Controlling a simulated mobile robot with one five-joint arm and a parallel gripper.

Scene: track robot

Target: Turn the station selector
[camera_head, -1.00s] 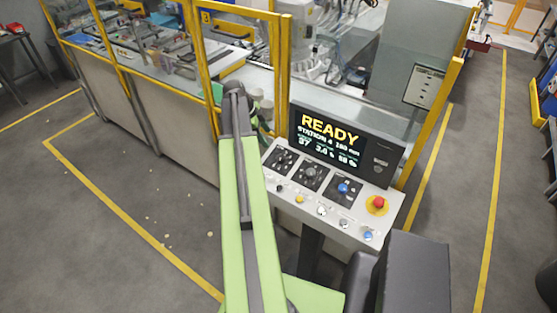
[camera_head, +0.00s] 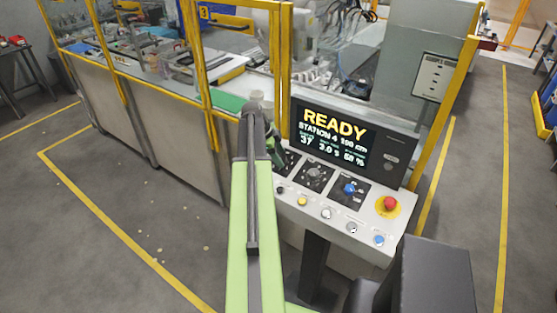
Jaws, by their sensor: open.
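The control console (camera_head: 290,215) stands in front of the fenced cell, with a lit screen (camera_head: 335,130) reading READY and STATION 4. Below the screen are three dark dial plates in a row: a left dial (camera_head: 291,160) partly covered by my arm, a middle dial (camera_head: 314,174) with a grey knob, and a right dial (camera_head: 349,188) with a blue knob. Their labels are too small to read, so I cannot tell which is the station selector. My gripper (camera_head: 277,157) is open, mostly hidden behind my green arm, close to the left dial. Contact cannot be made out.
A red emergency button (camera_head: 390,203) on a yellow base sits at the console's right. Several small buttons, including a yellow one (camera_head: 302,201), line its front edge. Yellow fence posts (camera_head: 286,70) rise behind. Grey floor lies open to the left.

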